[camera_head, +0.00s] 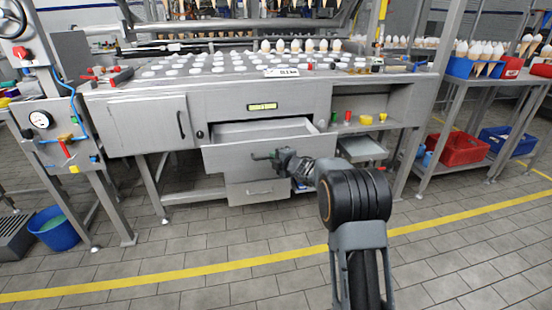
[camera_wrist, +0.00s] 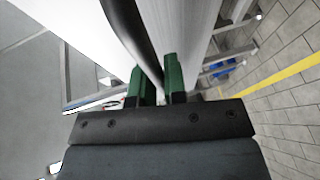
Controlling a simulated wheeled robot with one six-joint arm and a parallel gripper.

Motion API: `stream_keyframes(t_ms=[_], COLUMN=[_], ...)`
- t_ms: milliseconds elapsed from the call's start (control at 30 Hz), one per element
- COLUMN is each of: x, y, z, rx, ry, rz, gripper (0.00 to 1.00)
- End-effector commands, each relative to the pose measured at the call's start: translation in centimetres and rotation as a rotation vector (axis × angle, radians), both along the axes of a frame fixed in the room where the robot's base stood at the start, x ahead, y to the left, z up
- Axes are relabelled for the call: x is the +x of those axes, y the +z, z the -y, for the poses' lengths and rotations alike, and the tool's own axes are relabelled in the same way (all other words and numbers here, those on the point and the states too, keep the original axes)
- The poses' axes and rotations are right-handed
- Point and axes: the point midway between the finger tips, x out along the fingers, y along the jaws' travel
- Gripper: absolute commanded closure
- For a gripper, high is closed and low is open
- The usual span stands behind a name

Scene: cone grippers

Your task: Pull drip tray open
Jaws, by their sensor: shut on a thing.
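The drip tray (camera_head: 240,157) is a grey metal drawer in the middle of the machine front, below a small yellow label (camera_head: 262,106). It stands pulled partway out, and its inside (camera_head: 265,131) shows from above. My gripper (camera_head: 268,157) is at the front of the tray, shut on its handle. In the wrist view the green fingers of my gripper (camera_wrist: 153,75) stand on both sides of the dark, curved handle bar (camera_wrist: 130,25). The tray's pale front (camera_wrist: 178,25) runs beside the bar. The handle is mostly hidden by my gripper in the head view.
A closed cabinet door (camera_head: 147,126) is left of the tray, and a lower drawer (camera_head: 258,191) is beneath it. An open shelf (camera_head: 358,127) with small coloured items is on the right. A red crate (camera_head: 459,148) stands farther right. The tiled floor in front is clear.

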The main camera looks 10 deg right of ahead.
Motion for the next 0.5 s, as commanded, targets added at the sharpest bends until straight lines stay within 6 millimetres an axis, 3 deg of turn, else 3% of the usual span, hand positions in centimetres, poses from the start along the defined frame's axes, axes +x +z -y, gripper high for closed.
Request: stream_keyframes(t_ms=[133,167,200,400,500], x=[0.04,0.04,0.04,0.03,0.03], y=[-0.01,-0.01,-0.02,0.00,0.00], z=[0.19,0.17,0.15,-0.09,-0.12], rx=[-0.001,-0.001,-0.001,-0.001,-0.001], ry=[-0.007,-0.006,-0.006,-0.002,-0.001], rz=[-0.002,-0.002,-0.002,-0.001,-0.001], gripper=[1.00,0.86,0.83,0.64,0.63])
